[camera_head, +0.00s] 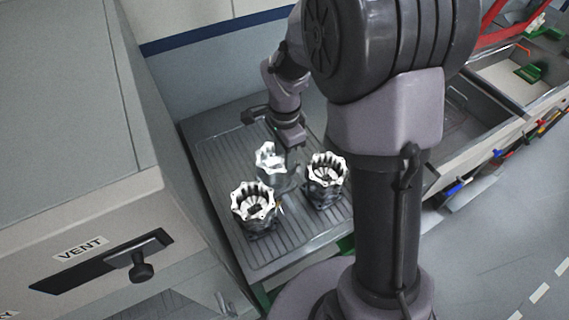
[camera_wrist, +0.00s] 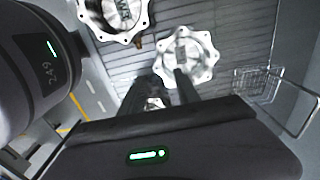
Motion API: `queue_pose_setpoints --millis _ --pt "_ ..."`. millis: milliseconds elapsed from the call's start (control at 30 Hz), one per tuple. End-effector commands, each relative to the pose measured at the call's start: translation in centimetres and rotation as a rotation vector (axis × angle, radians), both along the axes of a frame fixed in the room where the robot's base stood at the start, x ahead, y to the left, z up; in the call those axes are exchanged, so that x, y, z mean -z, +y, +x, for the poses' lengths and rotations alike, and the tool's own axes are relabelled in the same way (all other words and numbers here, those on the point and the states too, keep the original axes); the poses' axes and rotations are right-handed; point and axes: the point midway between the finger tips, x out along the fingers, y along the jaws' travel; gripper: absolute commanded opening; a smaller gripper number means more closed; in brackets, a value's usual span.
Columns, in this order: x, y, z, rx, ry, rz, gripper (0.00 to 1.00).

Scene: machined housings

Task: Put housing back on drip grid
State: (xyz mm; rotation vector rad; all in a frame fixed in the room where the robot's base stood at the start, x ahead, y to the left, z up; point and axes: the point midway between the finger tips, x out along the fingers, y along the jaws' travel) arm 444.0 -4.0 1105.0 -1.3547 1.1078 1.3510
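Three silver housings with scalloped flanges stand upright on the grey ribbed drip grid (camera_head: 222,150). The front-left housing (camera_head: 255,208) is nearest the cabinet, the back housing (camera_head: 271,162) is behind it, and the right housing (camera_head: 327,176) is beside my arm. My gripper (camera_head: 289,148) is low over the grid, just right of the back housing. In the wrist view my gripper's fingers (camera_wrist: 167,80) stand apart, with one fingertip overlapping the rim of the back housing (camera_wrist: 190,48). I cannot tell if they touch. The right housing is mostly hidden behind the fingers there.
A grey cabinet with a VENT label (camera_head: 80,249) and a black handle stands at the left. A wall is behind the grid. A wire rack (camera_wrist: 262,85) shows at the right in the wrist view. Sink-like bins (camera_head: 480,110) lie to the right.

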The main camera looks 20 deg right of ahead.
Motion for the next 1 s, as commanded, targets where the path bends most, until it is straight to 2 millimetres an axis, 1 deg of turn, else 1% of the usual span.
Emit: queue_pose_setpoints --millis 33,100,233,267,333,367,400,467,500,567,600,700,767,833,1000 --pt "-1.5 0.0 0.0 0.001 -0.003 0.001 0.39" --pt "-2.8 0.0 0.0 0.000 -0.002 0.000 0.39" --pt "-4.3 0.0 -0.1 -0.008 -0.007 0.001 0.39" --pt "-5.1 0.1 -0.4 -0.024 -0.016 0.004 0.39" --pt "-7.9 0.5 -1.6 -0.102 -0.065 0.015 0.39" --pt "-9.5 0.7 -2.6 -0.156 -0.097 0.019 0.39" --pt "-11.7 1.1 -4.1 -0.241 -0.147 0.025 0.39" --pt "-14.7 1.8 -7.0 -0.382 -0.229 0.023 0.39" --pt "-16.3 2.2 -9.1 -0.478 -0.284 0.017 0.39" --pt "-18.0 2.8 -12.0 -0.617 -0.364 -0.002 0.39" --pt "-18.8 3.2 -13.8 -0.702 -0.412 -0.020 0.39" --pt "-19.5 3.9 -17.1 -0.865 -0.504 -0.064 0.39" --pt "-19.6 4.2 -18.2 -0.924 -0.535 -0.084 0.39" --pt "-19.6 4.3 -18.8 -0.961 -0.554 -0.097 0.39" --pt "-19.6 4.3 -18.9 -0.971 -0.557 -0.099 0.39"
